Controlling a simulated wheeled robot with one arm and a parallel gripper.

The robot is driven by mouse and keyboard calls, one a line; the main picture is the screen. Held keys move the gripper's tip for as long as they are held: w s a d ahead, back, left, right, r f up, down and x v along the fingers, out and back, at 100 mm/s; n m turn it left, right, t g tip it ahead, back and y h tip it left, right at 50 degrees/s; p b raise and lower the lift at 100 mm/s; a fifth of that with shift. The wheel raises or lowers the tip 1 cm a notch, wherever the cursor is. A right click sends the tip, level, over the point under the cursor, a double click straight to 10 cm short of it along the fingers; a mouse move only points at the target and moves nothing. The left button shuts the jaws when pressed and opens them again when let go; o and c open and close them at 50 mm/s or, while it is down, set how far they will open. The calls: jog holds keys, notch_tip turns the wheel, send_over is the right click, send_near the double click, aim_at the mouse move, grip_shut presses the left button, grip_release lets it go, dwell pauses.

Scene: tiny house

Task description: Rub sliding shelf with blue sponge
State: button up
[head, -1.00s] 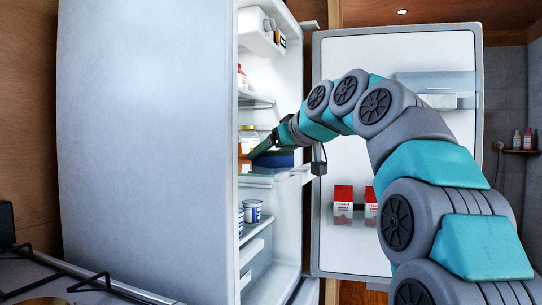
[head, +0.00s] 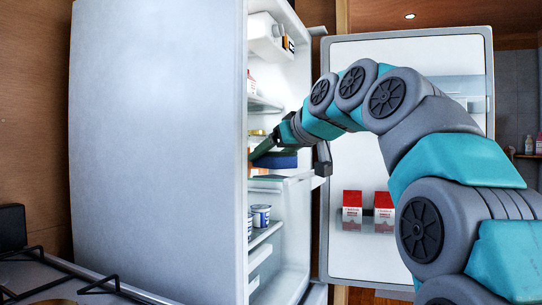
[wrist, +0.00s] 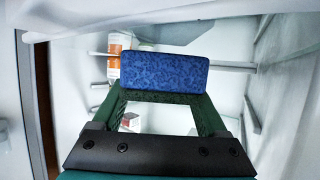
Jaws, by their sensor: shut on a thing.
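The blue sponge (head: 284,160) is held in my gripper (head: 262,150) inside the open fridge. In the wrist view the sponge (wrist: 164,73) lies across the tips of my gripper's green fingers (wrist: 164,98), which are shut on it. A glass shelf (head: 270,183), which seems to be the sliding shelf, juts out just below the sponge at mid-height of the fridge. I cannot tell whether the sponge touches it. The shelf's inner part is hidden by the fridge's side wall.
The fridge door (head: 335,240) stands open at right, with red-and-white cartons (head: 352,207) on its rack. White-and-blue cups (head: 261,215) stand on a lower shelf. An orange-labelled container (wrist: 117,55) is beyond the sponge. A stove (head: 60,280) is at front left.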

jog(key=shift+r+p, duration=1.85)
jog(key=shift+r, duration=0.75)
notch_tip(320, 180, up, 3)
jog(key=p, duration=0.2)
jog(key=shift+r+p, duration=0.1)
jog(key=shift+p, duration=0.25)
jog(key=shift+d, duration=0.1)
